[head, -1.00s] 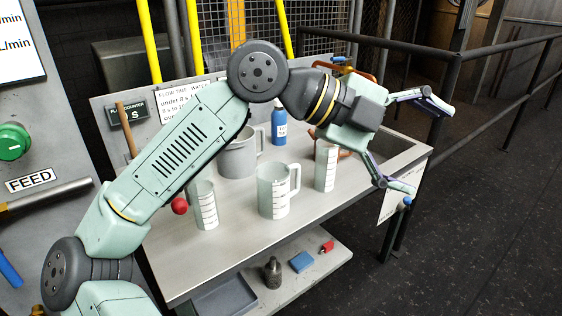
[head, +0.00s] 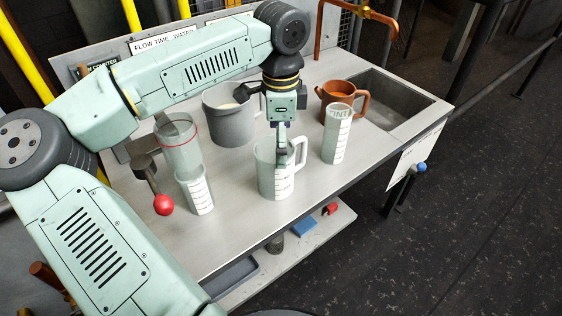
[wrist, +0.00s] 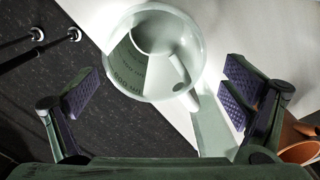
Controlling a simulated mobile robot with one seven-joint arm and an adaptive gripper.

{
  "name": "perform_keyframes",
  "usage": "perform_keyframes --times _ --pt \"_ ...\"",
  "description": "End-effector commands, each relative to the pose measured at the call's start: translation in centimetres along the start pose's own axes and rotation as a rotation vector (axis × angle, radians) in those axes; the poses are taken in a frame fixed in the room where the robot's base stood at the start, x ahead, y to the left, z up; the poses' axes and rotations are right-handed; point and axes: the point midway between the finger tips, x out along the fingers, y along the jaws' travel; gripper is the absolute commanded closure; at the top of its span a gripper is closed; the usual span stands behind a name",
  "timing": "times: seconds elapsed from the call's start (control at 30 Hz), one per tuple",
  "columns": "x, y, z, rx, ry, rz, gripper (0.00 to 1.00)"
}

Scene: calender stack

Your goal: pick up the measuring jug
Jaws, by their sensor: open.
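The measuring jug (head: 268,180) is a pale translucent jug with dark scale marks and a side handle (head: 299,152). It stands upright on the bench near its front edge. My gripper (head: 282,145) points down over the jug, at its handle side. In the wrist view my gripper (wrist: 160,95) is open and empty, one finger pad to each side. The jug (wrist: 150,85) shows from above, its mouth beyond the line between the pads and its handle (wrist: 191,98) reaching between them. No contact is visible. In the head view a finger covers part of the jug's rim.
A tall marked cylinder (head: 337,135) stands right of the jug, and a smaller beaker (head: 196,193) left. A grey pot (head: 230,125) stands behind. A brown pot (head: 338,92) sits by the sink (head: 395,105). A red-knobbed lever (head: 163,205) is at left.

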Motion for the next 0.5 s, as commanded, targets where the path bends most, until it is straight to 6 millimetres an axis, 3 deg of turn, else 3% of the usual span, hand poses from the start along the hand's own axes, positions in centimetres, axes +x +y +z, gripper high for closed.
perform_keyframes --times 0.27,0.5 --pt "2.3 0.2 0.1 0.001 0.003 0.002 0.06" --pt "5.8 0.6 0.6 0.002 0.004 0.001 0.06"
